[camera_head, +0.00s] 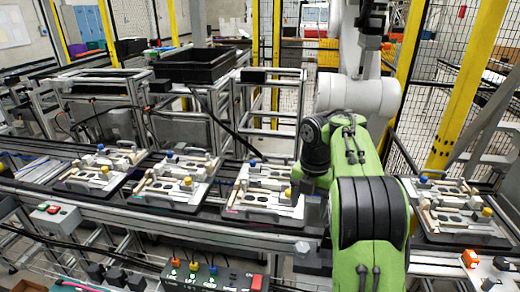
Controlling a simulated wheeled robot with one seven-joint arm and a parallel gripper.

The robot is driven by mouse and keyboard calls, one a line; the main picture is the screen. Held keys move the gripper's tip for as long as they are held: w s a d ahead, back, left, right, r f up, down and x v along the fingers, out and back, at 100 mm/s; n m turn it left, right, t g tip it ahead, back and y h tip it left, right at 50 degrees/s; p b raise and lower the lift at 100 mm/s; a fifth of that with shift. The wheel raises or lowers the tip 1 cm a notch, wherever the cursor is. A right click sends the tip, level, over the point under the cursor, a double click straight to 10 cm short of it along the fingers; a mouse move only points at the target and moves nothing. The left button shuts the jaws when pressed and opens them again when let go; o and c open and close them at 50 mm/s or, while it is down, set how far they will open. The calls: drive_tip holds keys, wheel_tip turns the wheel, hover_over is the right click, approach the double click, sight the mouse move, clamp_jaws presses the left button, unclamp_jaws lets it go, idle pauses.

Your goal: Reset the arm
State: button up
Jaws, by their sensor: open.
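My green and black arm (370,215) reaches up from the lower right over the conveyor line. Its bend stands in front of the gap between two pallet fixtures. I do not see my gripper's fingers; the far end of the arm is hidden or out of the picture. Several pallet fixtures sit in a row on the conveyor: one at the far left (72,180), one left of centre (160,193), one at the centre (258,210) and one right of my arm (465,240). Each carries light blocks with blue and yellow knobs.
A black bin (195,66) stands on the rear frame. A control box with buttons (212,275) is at the front, and a smaller one (55,217) at the left. Yellow posts (465,85) and mesh fencing stand behind. A white robot arm (358,95) rises behind mine.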

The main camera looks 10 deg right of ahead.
drive_tip(key=s+a+r+m+t+y, duration=0.1)
drive_tip(key=s+a+r+m+t, duration=0.1)
drive_tip(key=s+a+r+m, duration=0.35)
drive_tip(key=s+a+r+m+t, duration=0.1)
drive_tip(key=s+a+r+m, duration=0.15)
drive_tip(key=s+m, duration=0.6)
drive_tip(key=s+f+m+t+h, duration=0.1)
drive_tip(key=s+f+m, duration=0.5)
drive_tip(key=s+m, duration=0.7)
drive_tip(key=shift+a+t, duration=0.45)
drive_tip(key=shift+t, duration=0.35)
